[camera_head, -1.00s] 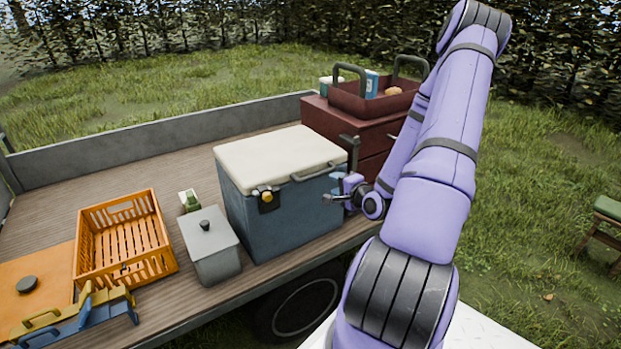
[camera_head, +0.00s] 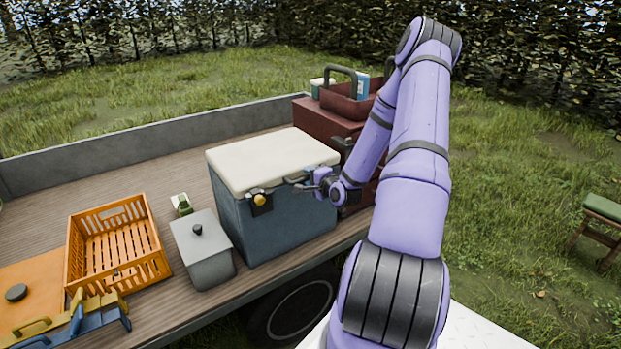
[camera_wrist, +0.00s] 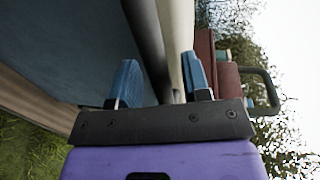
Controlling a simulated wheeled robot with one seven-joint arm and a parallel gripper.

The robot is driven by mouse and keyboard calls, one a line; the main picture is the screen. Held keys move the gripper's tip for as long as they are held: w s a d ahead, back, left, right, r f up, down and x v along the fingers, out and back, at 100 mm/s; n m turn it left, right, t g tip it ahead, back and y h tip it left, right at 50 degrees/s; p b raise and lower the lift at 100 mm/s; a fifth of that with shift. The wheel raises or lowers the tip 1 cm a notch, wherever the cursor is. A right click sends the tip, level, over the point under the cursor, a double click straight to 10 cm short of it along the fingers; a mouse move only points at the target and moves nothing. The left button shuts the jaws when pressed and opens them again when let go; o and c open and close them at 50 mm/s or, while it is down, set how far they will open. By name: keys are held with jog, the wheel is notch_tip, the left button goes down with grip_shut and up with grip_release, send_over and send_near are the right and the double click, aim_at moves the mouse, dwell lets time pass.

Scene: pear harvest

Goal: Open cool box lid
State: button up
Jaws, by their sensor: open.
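The cool box (camera_head: 285,222) is blue-grey with a cream lid (camera_head: 270,158), and the lid lies shut. A yellow-knobbed latch (camera_head: 260,200) sits on its front. A dark bar handle shows in the wrist view (camera_wrist: 148,40) along the lid's edge. My gripper (camera_head: 305,182) is at the front right of the box, at the height of the lid's edge. In the wrist view my gripper (camera_wrist: 163,82) is open, with one blue finger on each side of the handle and the lid edge. Whether the fingers touch them I cannot tell.
A grey lidded tin (camera_head: 205,255) and an orange crate (camera_head: 115,245) stand left of the box on the wooden truck bed (camera_head: 110,180). A dark red chest (camera_head: 320,122) with a red tray (camera_head: 350,100) stands behind right. A green stool (camera_head: 602,210) is far right.

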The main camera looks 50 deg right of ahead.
grip_shut()
